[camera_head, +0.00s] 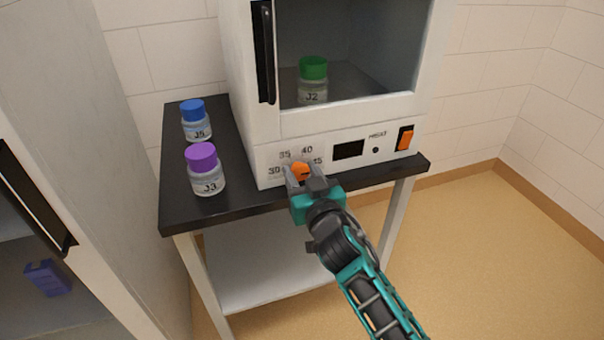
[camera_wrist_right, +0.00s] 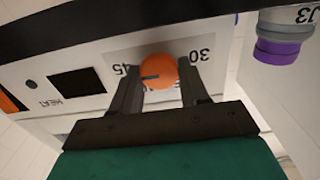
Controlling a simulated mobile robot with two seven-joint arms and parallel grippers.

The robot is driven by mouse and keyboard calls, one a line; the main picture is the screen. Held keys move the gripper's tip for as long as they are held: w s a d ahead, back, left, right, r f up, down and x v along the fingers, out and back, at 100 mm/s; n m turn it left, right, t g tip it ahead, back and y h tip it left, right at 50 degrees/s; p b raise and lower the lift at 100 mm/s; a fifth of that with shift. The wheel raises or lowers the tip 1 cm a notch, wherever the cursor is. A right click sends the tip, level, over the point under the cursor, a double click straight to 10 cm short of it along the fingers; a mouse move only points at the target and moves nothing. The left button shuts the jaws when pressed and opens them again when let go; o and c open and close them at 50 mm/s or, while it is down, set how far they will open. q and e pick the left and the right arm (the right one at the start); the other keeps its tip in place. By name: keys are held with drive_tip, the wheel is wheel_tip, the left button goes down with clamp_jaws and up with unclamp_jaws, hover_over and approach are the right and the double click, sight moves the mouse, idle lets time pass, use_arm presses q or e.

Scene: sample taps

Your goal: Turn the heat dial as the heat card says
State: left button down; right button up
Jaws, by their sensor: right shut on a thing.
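The orange heat dial (camera_head: 300,170) sits on the front panel of a white oven (camera_head: 270,150), with the numbers 30, 35, 40 and 45 around it. My right gripper (camera_head: 302,178) is shut on the dial. In the right wrist view the dial (camera_wrist_right: 158,71) shows upside down between the two fingers (camera_wrist_right: 157,88). Its dark mark points towards the 45. My left gripper is not in view. I see no heat card in either view.
The oven panel also has a dark display (camera_head: 348,150) and an orange switch (camera_head: 405,138). A green-capped jar J2 (camera_head: 313,82) stands inside the oven. Blue-capped J5 (camera_head: 196,122) and purple-capped J3 (camera_head: 205,170) stand left on the black tabletop (camera_head: 178,208).

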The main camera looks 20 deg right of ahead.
drive_tip(key=c, duration=0.4)
drive_tip(key=shift+n, duration=0.6)
drive_tip(key=n+p, duration=0.1)
drive_tip(key=n, duration=0.3)
drive_tip(key=shift+a, duration=0.1)
drive_tip(key=n, duration=0.4)
drive_tip(key=shift+n, duration=1.2)
drive_tip(key=shift+p, duration=0.3)
